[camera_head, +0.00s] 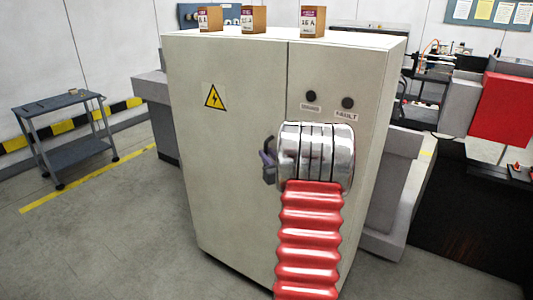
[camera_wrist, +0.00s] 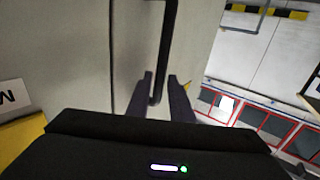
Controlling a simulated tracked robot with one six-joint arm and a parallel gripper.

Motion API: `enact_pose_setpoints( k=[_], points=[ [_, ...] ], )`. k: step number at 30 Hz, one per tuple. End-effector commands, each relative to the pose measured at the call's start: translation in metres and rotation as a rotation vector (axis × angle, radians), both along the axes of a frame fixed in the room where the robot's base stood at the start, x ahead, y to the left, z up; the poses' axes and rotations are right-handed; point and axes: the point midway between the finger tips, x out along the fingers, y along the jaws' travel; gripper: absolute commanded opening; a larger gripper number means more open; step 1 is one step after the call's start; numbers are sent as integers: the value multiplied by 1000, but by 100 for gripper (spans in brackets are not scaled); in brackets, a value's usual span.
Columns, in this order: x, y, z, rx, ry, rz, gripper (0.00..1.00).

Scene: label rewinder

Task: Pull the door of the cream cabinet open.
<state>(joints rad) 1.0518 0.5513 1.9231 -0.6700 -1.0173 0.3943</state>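The cream cabinet (camera_head: 230,130) stands upright in the middle of the head view. Its front has a vertical seam, and its door (camera_head: 215,160), left of the seam, looks closed flush. A dark bar handle (camera_head: 269,143) sits near the seam, partly hidden by my arm; in the wrist view the black handle (camera_wrist: 168,40) runs down between my fingers. My gripper (camera_head: 267,160) is at the handle's lower part. In the wrist view its two fingers (camera_wrist: 160,88) stand apart, one on each side of the bar's lower end, with some gap showing. I cannot tell whether either touches.
Small boxes (camera_head: 253,18) stand on the cabinet top. A grey cart (camera_head: 66,105) stands at the left, with clear floor (camera_head: 110,230) between it and the cabinet. Grey and red machinery (camera_head: 500,105) fills the right side.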

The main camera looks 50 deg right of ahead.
Motion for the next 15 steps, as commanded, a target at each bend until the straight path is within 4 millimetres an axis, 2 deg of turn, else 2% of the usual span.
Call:
enact_pose_setpoints(
  k=[6, 15],
  points=[
    [17, -9, 0, 0, 0, 0, 20],
    [18, -11, 0, 0, 0, -1, 20]
  ],
)
